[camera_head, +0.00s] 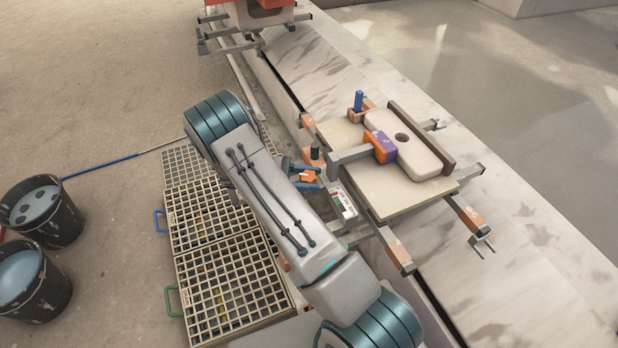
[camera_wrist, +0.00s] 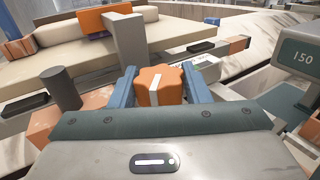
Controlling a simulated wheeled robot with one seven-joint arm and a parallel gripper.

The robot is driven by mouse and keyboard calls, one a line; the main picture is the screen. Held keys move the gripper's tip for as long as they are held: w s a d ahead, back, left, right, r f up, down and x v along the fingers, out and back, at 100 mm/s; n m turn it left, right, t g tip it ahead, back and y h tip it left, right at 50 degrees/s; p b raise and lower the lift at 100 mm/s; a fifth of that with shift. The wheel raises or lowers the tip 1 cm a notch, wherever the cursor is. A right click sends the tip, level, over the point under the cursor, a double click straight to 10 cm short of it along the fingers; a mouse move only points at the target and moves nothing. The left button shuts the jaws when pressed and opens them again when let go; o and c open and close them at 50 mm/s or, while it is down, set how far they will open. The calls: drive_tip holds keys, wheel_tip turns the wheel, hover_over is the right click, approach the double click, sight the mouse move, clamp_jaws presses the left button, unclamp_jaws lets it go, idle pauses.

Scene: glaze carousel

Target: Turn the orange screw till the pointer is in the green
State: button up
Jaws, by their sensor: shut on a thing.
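The orange screw (camera_wrist: 158,86) is a lobed knob with a white stripe across its top, centred in the wrist view. My gripper (camera_wrist: 165,88) has its blue fingers on either side of it and is shut on it. In the head view the screw (camera_head: 309,177) shows small between my gripper's fingers (camera_head: 305,176), beside the beige plate. A white scale with red and green marks (camera_head: 341,203) lies just right of the screw. The pointer is too small to make out. In the wrist view a finger partly hides the scale (camera_wrist: 207,63).
A beige plate (camera_head: 440,191) carries a pale block (camera_head: 428,160) and a purple and orange clamp (camera_head: 381,147). A dark post (camera_head: 315,151) stands near my fingers. Floor grates (camera_head: 215,215) and black buckets (camera_head: 52,225) lie left.

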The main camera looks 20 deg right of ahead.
drive_tip(key=o, duration=1)
drive_tip(key=p+v, duration=0.1)
drive_tip(key=v, duration=1.3)
drive_tip(key=shift+s, duration=0.1)
drive_tip(key=s+d+r+m+t+y+p, duration=0.1)
drive_tip(key=s+d+r+m+y+p, duration=0.15)
drive_tip(key=r, duration=0.55)
drive_tip(key=s+d+r+m+y+p, duration=0.1)
drive_tip(key=s+r+y+p, duration=0.2)
drive_tip(key=r, duration=0.5)
drive_tip(key=s+d+r+m+t+y+p, duration=0.1)
drive_tip(key=d+r+y+p, duration=0.15)
drive_tip(key=r+p, duration=0.4)
drive_tip(key=s+a+r+m+t+y+p, duration=0.1)
drive_tip(key=s+r+m+t+y+p, duration=0.7)
drive_tip(key=s+r, duration=1)
wheel_tip(320, 180, up, 4)
drive_tip(key=t+p, duration=0.1)
drive_tip(key=p, duration=0.2)
drive_tip(key=shift+s+a+f, duration=0.2)
